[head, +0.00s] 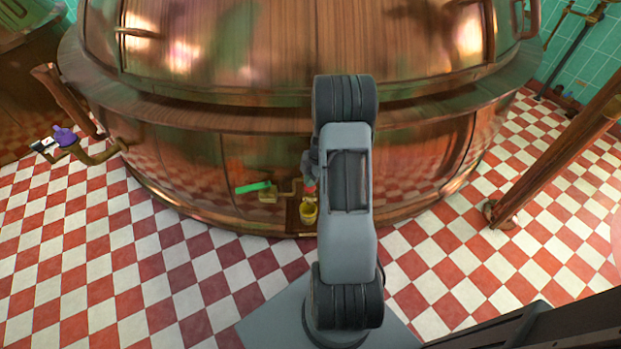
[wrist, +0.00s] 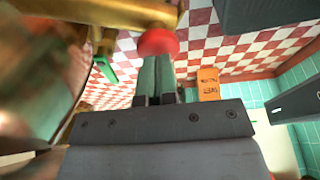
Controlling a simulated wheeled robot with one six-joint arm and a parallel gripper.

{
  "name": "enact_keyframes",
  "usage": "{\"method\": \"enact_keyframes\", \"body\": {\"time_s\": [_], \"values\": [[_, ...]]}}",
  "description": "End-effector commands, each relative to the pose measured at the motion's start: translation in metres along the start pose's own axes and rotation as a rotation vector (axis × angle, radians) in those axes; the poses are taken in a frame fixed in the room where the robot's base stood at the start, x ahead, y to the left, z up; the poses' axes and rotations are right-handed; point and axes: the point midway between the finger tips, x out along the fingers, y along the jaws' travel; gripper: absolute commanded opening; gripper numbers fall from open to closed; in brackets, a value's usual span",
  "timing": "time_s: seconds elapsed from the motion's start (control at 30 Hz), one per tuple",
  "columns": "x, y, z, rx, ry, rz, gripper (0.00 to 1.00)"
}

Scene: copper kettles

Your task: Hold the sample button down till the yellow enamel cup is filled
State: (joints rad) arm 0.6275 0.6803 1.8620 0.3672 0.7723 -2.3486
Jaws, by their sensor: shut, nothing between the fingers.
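The red sample button (wrist: 158,42) sits on a brass fitting in the wrist view. It also shows as a small red spot in the head view (head: 310,189), beside my arm. My gripper (wrist: 157,63) is shut and empty. Its fingertips meet the red button's near edge in the picture; I cannot tell whether they press it. The yellow enamel cup (head: 309,212) stands below the button, on a small shelf at the foot of the copper kettle. The cup does not show clearly in the wrist view, and its fill level is too small to tell.
The large copper kettle (head: 230,150) fills the back. A green handle (head: 253,187) on a brass valve is left of the button. A purple knob (head: 65,136) is at far left. A copper post (head: 560,155) slants at right. The checkered floor is clear at left.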

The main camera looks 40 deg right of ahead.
Motion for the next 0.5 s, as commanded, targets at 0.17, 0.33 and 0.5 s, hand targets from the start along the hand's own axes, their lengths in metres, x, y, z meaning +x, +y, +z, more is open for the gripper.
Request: {"method": "enact_keyframes", "body": {"time_s": [0.17, 0.33, 0.5], "values": [[0.0, 0.0, 0.0, 0.0, 0.0, 0.0, 0.0], [0.007, 0.0, 0.002, 0.0, 0.0, 0.0, 0.0], [0.022, 0.0, 0.006, -0.001, 0.0, 0.0, 0.0]]}}
